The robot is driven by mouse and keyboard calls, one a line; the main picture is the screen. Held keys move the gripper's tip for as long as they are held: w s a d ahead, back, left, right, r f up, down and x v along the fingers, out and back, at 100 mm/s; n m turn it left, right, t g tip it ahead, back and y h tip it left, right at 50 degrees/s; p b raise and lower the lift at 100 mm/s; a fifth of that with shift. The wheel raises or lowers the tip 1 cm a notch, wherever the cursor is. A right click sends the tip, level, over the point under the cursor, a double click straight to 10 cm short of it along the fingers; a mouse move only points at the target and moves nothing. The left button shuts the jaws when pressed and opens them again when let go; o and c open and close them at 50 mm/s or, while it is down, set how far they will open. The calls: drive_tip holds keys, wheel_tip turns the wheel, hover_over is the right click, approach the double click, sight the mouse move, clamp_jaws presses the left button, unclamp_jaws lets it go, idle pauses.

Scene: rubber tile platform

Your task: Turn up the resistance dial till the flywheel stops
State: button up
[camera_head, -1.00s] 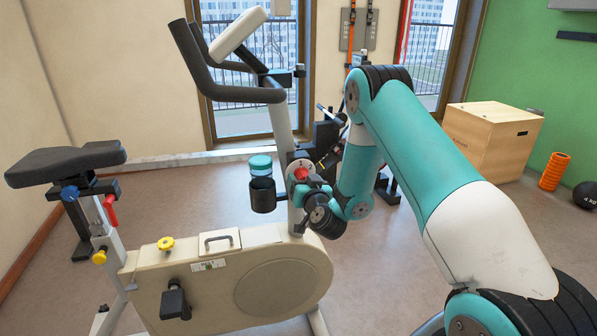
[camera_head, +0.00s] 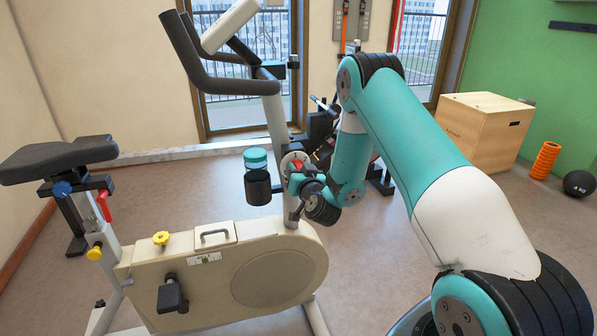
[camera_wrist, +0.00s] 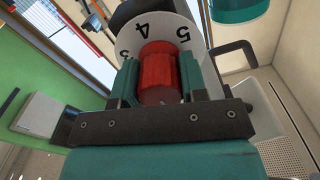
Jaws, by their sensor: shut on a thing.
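The resistance dial is a red knob (camera_wrist: 160,74) in front of a white numbered disc (camera_wrist: 182,28). In the wrist view the 4 stands at the top, with 5 to the right and 3 to the left. My gripper (camera_wrist: 161,84) is shut on the red knob, one teal finger on each side. In the head view the dial (camera_head: 297,165) sits on the bike's upright post, with my gripper (camera_head: 298,180) at it, small and partly hidden. The flywheel housing (camera_head: 268,283) is the cream cover low on the bike; whether the wheel turns cannot be told.
A bottle with a teal lid (camera_head: 256,160) stands in a black holder (camera_head: 258,188) left of the dial. Handlebars (camera_head: 240,86) rise above. A wooden box (camera_head: 484,130), an orange roller (camera_head: 545,160) and a black ball (camera_head: 580,183) lie at the right.

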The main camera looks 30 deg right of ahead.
drive_tip(key=m, duration=0.4)
drive_tip(key=shift+f+b, duration=0.1)
drive_tip(key=shift+b, duration=0.25)
drive_tip(key=m, duration=0.3)
drive_tip(key=shift+m+b, duration=0.3)
drive_tip(key=m, duration=0.3)
drive_tip(key=shift+m, duration=0.4)
drive_tip(key=m+b, duration=0.1)
drive_tip(key=m, duration=0.2)
drive_tip(key=shift+m, duration=0.3)
drive_tip(key=m, duration=0.4)
drive_tip(key=shift+m, duration=2.2)
